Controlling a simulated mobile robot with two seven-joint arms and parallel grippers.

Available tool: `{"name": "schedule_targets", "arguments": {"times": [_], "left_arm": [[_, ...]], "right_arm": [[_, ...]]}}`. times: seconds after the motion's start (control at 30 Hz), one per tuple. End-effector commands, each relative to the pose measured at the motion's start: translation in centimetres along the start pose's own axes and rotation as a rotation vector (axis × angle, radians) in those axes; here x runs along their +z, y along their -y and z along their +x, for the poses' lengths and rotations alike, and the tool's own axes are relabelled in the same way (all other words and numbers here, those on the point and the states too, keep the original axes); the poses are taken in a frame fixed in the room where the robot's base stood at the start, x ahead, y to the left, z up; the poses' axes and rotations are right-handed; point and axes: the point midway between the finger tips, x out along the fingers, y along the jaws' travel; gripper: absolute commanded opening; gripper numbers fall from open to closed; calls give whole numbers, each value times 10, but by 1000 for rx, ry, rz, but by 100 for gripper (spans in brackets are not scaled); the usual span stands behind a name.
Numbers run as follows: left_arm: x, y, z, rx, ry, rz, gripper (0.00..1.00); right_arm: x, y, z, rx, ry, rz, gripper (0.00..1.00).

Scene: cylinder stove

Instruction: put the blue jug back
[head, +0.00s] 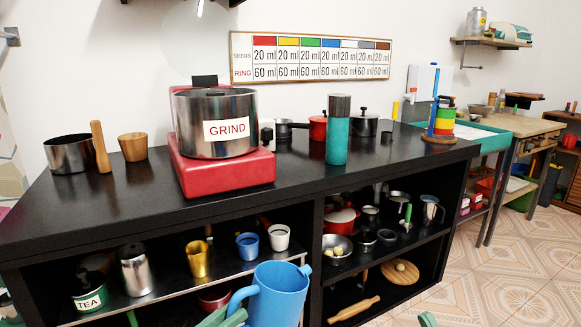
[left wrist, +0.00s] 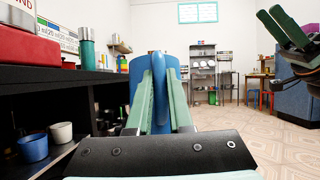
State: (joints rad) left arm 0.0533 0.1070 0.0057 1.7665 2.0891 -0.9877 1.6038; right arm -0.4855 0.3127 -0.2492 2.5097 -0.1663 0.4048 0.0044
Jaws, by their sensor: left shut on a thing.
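The blue jug (head: 277,297) is in the lower middle of the head view, in front of the black unit, upright, its handle to the left and its base cut off by the frame. My left gripper (head: 228,316) is shut on the jug's handle; only its green fingers show at the bottom edge. In the left wrist view the green fingers (left wrist: 161,88) stand on both sides of the handle, with the blue jug (left wrist: 138,68) behind. My right gripper (left wrist: 288,30) shows at the upper right of the left wrist view, apart from the jug; its opening is unclear.
The black unit (head: 120,207) has a red GRIND machine (head: 222,170), pots and a teal cylinder (head: 337,140) on top. Its shelves hold a blue cup (head: 248,246), a white cup (head: 279,237), a gold cup (head: 198,259) and a TEA tin (head: 90,297). Tiled floor lies open at right.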

Motion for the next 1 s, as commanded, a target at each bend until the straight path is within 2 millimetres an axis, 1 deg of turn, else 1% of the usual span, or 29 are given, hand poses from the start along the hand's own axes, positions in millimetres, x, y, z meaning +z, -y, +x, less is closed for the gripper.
{"name": "schedule_targets", "arguments": {"times": [0.03, 0.1, 0.2, 0.3, 0.43, 0.5, 0.57, 0.67, 0.8, 0.9, 1.0], "left_arm": [[-4, 17, -3, 10, 0, 1, 0], [-5, 36, -5, 26, 0, 11, 0], [-4, 58, -8, 50, 1, 24, 0], [-1, 72, -10, 71, 3, 35, 0], [3, 81, -12, 92, 5, 48, 0], [8, 79, -15, 121, 11, 65, 0], [15, 72, -19, 169, 20, 92, 0], [34, 55, -32, 289, 39, 159, 0], [60, 30, -56, 474, 47, 254, 0], [74, 18, -71, 577, 39, 304, 0], [82, 11, -82, 642, 30, 333, 0]], "right_arm": [[0, 0, 0, 0, 0, 0, 50], [0, 0, 0, 0, 0, 0, 50], [0, 0, 0, 0, 0, 0, 50], [0, 0, 0, 0, -1, 0, 50], [0, 0, 0, 0, -1, 0, 50], [0, 0, 0, 0, -1, 0, 50], [0, 0, 0, 0, -1, 0, 50], [0, 0, 0, 0, -1, 0, 50], [0, 0, 0, 0, -1, 0, 50], [0, 0, 0, 0, -1, 0, 50], [-1, 0, 1, 1, -4, -1, 50]]}}
